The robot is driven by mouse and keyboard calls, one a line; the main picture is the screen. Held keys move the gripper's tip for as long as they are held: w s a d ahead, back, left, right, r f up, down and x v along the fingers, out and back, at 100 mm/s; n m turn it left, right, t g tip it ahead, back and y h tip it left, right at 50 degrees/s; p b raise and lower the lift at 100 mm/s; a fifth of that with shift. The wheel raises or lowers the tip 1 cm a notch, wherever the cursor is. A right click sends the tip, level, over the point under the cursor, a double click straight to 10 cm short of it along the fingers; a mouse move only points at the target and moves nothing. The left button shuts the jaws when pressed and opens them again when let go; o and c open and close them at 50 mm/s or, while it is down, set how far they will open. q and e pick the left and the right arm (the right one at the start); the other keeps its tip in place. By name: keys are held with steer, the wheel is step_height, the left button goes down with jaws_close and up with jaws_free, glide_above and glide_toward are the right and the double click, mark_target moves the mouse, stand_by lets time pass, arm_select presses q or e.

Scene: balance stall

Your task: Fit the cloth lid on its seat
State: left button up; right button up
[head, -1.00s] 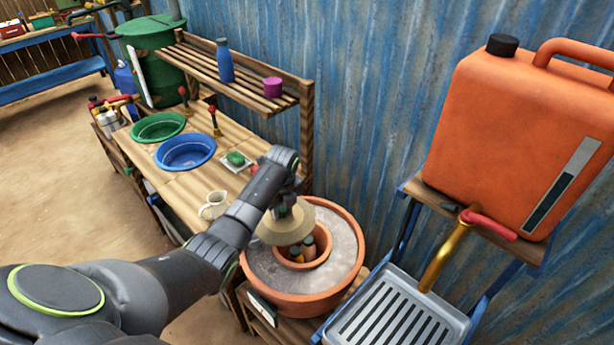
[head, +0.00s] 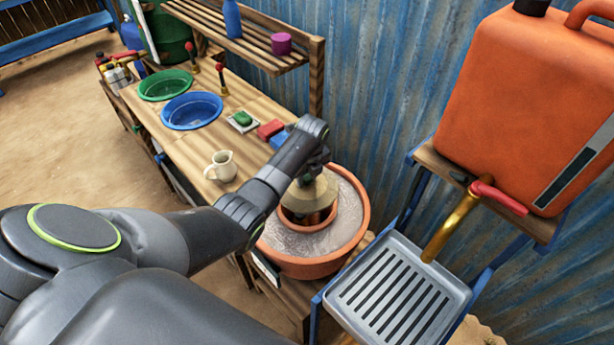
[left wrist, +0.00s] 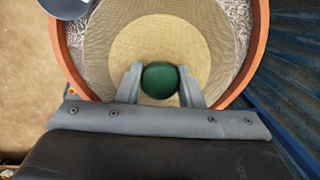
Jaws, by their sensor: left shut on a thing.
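The cloth lid (head: 314,194) is a beige disc with a green knob, held over the clay pot. My left gripper (head: 312,178) is shut on the knob. In the left wrist view the green knob (left wrist: 160,80) sits between the two fingers and the lid (left wrist: 130,45) spreads beneath them. The inner clay pot (head: 308,219) shows its rim below the lid, inside the wide terracotta pot (head: 352,236) with grey wet sand. Whether the lid touches the inner rim I cannot tell. The inside of the inner pot is mostly hidden. My right gripper is not in view.
A wooden counter at the left holds a cream jug (head: 221,166), a blue basin (head: 192,110), a green basin (head: 165,85) and red and blue blocks. An orange jerrycan (head: 530,90) with a brass tap stands at the right above a slatted grey tray (head: 455,292). A corrugated blue wall stands behind.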

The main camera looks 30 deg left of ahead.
mark_target(307, 191)
arm_select(q)
step_height(307, 191, down, 3)
steer(key=shift+r+b, duration=0.1)
steer(key=shift+b, duration=1.15)
steer(key=shift+f+b, duration=1.15)
steer(key=shift+f, duration=0.95)
steer(key=shift+f, duration=0.1)
steer(key=shift+f, duration=0.25)
steer(key=o, duration=1.6)
